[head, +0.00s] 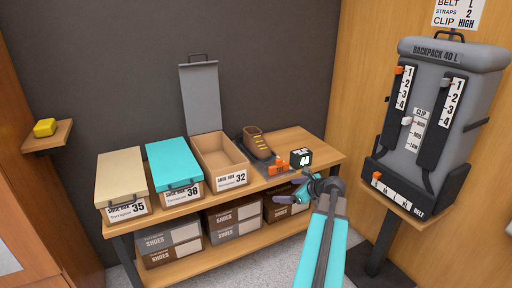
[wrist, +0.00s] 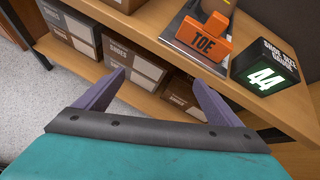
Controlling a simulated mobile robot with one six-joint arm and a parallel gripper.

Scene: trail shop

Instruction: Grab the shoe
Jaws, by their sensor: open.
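A brown shoe (head: 256,142) with a dark sole stands on a grey plate on the bench top, right of the open box 32. An orange block marked TOE (head: 276,165) is at its near end. In the wrist view the TOE block (wrist: 203,38) is clear, with only part of the shoe (wrist: 218,5) at the top edge. My gripper (head: 293,191) is in front of the bench's front edge, short of the shoe. In the wrist view its two purple fingers (wrist: 157,90) are spread with nothing between them.
A black display reading 44 (head: 300,158) stands right of the TOE block. Open shoe box 32 (head: 222,158) has its grey lid raised; boxes 38 (head: 172,163) and 35 (head: 122,180) are closed. More boxes fill the lower shelf. A grey backpack stand (head: 440,110) is at right.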

